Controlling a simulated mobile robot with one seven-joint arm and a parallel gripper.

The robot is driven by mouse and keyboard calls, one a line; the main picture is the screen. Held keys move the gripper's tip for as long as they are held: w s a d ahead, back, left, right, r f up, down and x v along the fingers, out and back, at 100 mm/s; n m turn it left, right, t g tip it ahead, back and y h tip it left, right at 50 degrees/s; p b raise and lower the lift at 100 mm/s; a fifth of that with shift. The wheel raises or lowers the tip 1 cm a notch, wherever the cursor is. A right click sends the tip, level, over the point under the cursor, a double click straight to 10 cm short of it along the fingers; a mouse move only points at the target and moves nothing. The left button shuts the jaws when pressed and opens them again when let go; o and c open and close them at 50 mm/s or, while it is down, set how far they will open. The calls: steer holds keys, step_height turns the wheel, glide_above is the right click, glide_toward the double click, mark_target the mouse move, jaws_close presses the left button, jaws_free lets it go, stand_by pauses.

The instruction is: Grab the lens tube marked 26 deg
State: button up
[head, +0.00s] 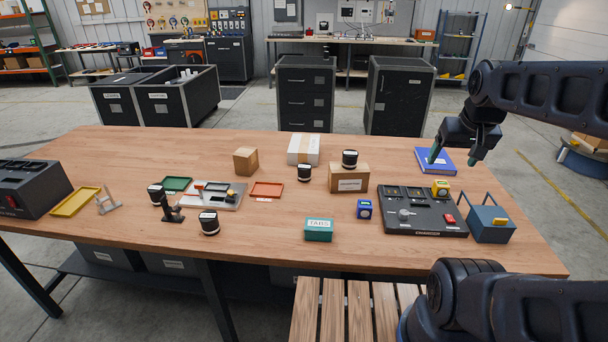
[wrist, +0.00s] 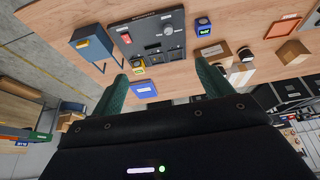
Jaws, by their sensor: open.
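Several black lens tubes with white label bands are on the table in the head view. One (head: 350,159) stands on a cardboard box, and one (head: 304,172) stands just left of that box. Another (head: 209,223) is near the front edge, and one (head: 156,195) is further left, by a dark stand. The labels are too small to read, so I cannot tell which is 26 deg. My gripper (head: 453,161) is open and empty above the blue book (head: 435,160) at the right. In the wrist view, its green fingers (wrist: 161,70) are apart with nothing between them.
The cardboard box (head: 348,182) stands mid-table. A dark control panel (head: 425,222), a blue cube (head: 364,209), a blue toolbox (head: 491,224) and a teal box (head: 318,231) are nearby. A white box (head: 303,149) stands behind. Bare table lies left of the teal box.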

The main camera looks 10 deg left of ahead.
step_height(320, 180, up, 6)
steer(key=f, duration=0.1)
steer(key=w+a+r+n+t+h, duration=0.1)
steer(key=w+a+n+h, duration=0.35)
steer(key=w+n, duration=0.6)
steer(key=w+a+r+n+t+h, duration=0.1)
steer(key=w+a+n+h, duration=0.45)
steer(key=w, duration=0.75)
steer(key=w+a+f+n+t+y, duration=0.2)
steer(key=a+n+t, duration=0.45)
steer(key=a, duration=1.05)
steer(key=w+a+n+t+y, duration=0.2)
steer(key=w+a+n+t, duration=0.2)
steer(key=a+n, duration=0.9)
steer(key=m, duration=0.3)
glide_toward(304, 166)
steer(key=shift+s+d+f, duration=0.1)
steer(key=shift+s+f, duration=0.35)
steer(key=shift+f, duration=0.15)
steer(key=shift+w+f, duration=0.1)
steer(key=shift+w, duration=0.15)
steer(key=x, duration=0.4)
steer(key=shift+w+d, duration=0.15)
steer(key=shift+w, duration=0.05)
steer(key=shift+r+x, duration=0.15)
steer(key=shift+x, duration=1.35)
steer(key=shift+r+x, duration=0.1)
steer(key=shift+x, duration=1.35)
steer(key=c, duration=1.3)
